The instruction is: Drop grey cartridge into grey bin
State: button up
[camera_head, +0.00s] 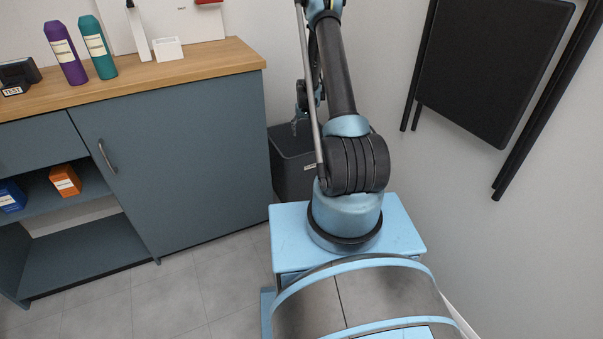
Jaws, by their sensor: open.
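The grey bin (291,178) is a dark, open-topped box on the floor, between the cabinet's right end and the wall. A small label shows on its front, and my arm hides its right part. My gripper (296,127) is small and partly hidden behind my arm; it points down at the bin's opening and is open. I see nothing held between its fingers. I cannot make out a grey cartridge anywhere, and the inside of the bin is too dark and covered to tell what lies in it.
A blue-grey cabinet (185,165) with a wooden top stands at left. On it are a purple bottle (66,55), a teal bottle (98,50), a white holder (168,49) and a dark device (18,74). A folded black table (495,65) leans at the right wall.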

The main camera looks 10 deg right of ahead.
notch_tip(320, 180, up, 12)
jog(key=s, duration=0.1)
jog(key=shift+s, duration=0.4)
dwell(0.5)
jog(key=s+r, duration=2.3)
jog(key=s, duration=0.2)
jog(key=s+r, duration=0.2)
jog(key=s, duration=1.4)
jog(key=s+f, duration=0.3)
jog(key=s, duration=0.4)
jog(key=s+f, duration=0.3)
jog(key=s, duration=0.4)
jog(key=shift+f+t, duration=0.2)
jog(key=shift+t, duration=0.1)
jog(key=shift+s, duration=0.1)
